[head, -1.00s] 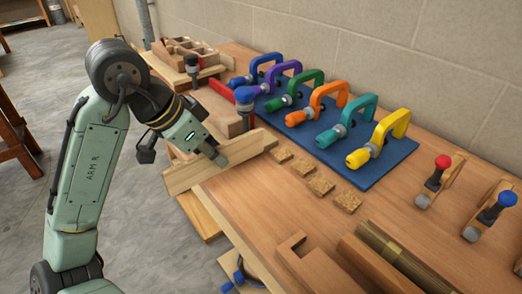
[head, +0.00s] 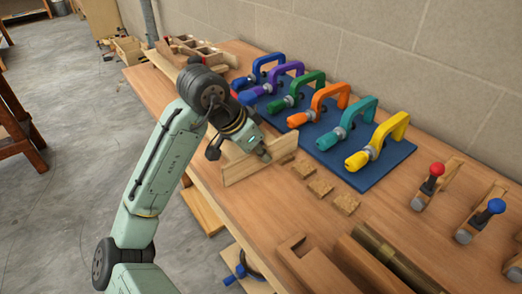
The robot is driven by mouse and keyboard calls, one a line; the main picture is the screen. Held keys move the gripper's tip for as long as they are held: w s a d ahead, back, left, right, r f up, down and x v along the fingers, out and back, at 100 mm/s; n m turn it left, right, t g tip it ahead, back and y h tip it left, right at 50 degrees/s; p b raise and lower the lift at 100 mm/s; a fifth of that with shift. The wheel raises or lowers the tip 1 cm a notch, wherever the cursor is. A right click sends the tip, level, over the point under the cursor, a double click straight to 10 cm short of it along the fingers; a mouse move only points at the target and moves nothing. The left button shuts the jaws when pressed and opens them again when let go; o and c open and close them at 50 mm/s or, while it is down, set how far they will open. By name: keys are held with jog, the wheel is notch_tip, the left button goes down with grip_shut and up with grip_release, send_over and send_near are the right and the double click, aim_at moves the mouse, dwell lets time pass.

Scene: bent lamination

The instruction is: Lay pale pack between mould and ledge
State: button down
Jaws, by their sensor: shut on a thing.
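My gripper (head: 263,153) is shut on the pale pack (head: 240,170), a flat light wooden piece held on edge. The pack is over the front-left part of the bench, left of several small cork-like pads. Whether its lower edge touches the bench I cannot tell. The mould and ledge cannot be made out surely; my arm covers the bench behind the gripper. A long pale board (head: 163,63) shows at the far left bench edge, partly behind my arm.
The bench (head: 225,200) carries a blue mat (head: 372,181) with several coloured clamps at the wall side. Small pads (head: 320,188) lie in front of it. A notched wooden block (head: 295,252) and two planes (head: 432,182) stand nearer right. A divided wooden box (head: 192,47) is at the back.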

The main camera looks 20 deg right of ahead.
jog(key=shift+f, duration=0.1)
jog(key=shift+f+b, duration=0.3)
jog(key=shift+f, duration=0.1)
jog(key=c, duration=1.7)
grip_release()
jog(key=shift+r, duration=0.1)
jog(key=shift+r, duration=0.3)
jog(key=b+v, duration=0.1)
jog(key=v, duration=1.1)
jog(key=shift+r, duration=0.15)
